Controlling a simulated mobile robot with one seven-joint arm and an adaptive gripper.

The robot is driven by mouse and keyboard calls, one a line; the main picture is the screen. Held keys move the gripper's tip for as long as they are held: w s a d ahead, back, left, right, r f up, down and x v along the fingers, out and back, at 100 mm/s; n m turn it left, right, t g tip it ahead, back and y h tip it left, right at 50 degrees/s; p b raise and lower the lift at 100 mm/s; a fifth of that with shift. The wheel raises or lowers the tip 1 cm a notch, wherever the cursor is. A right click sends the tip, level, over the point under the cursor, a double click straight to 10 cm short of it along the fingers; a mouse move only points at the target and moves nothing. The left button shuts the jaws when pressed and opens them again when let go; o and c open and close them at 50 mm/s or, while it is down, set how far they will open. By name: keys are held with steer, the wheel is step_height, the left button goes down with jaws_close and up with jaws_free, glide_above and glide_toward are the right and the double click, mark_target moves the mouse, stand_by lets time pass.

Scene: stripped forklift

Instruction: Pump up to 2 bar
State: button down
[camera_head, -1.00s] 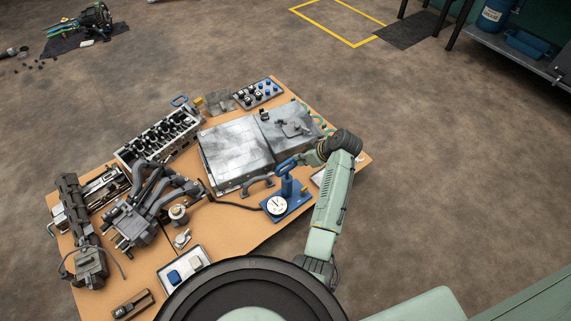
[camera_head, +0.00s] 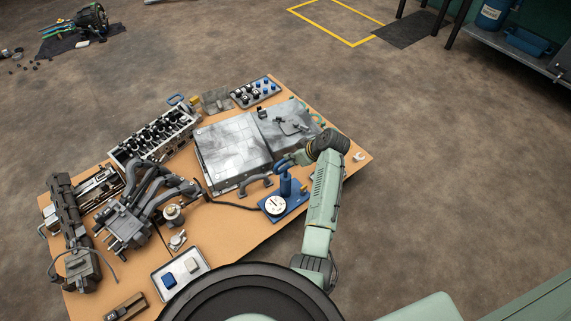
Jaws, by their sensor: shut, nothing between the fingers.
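The blue hand pump (camera_head: 286,187) stands upright on the right part of the wooden tabletop, with a blue base plate. Its round white gauge (camera_head: 274,205) faces up at its front left. The needle is too small to read. A dark hose (camera_head: 232,205) runs left from the pump toward a grey manifold with bent pipes (camera_head: 128,222). My gripper (camera_head: 288,160) is at the top of the pump, over its handle, which it partly hides. It looks shut with nothing held. Whether it touches the handle, I cannot tell.
A large grey metal case (camera_head: 232,149) lies just behind the pump. A cylinder head (camera_head: 154,138) and a tray of small parts (camera_head: 256,92) lie farther back. A white tray (camera_head: 201,262) with two pieces is at the front. Bare wood (camera_head: 228,228) shows left of the pump.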

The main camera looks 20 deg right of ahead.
mark_target(287, 168)
steer(key=shift+w+a+f, duration=0.2)
steer(key=shift+w+f, duration=0.15)
steer(key=shift+f, duration=0.15)
step_height(287, 168, down, 5)
steer(key=b, duration=0.4)
steer(key=shift+s+r+p, duration=0.3)
steer(key=shift+r+p, duration=0.05)
steer(key=shift+s+d+r+p, duration=0.2)
steer(key=shift+s+d+p, duration=0.15)
steer(key=shift+s, duration=0.2)
steer(key=shift+s+d+r+p, duration=0.15)
steer(key=shift+s+d+p, duration=0.1)
steer(key=shift+s+d, duration=0.2)
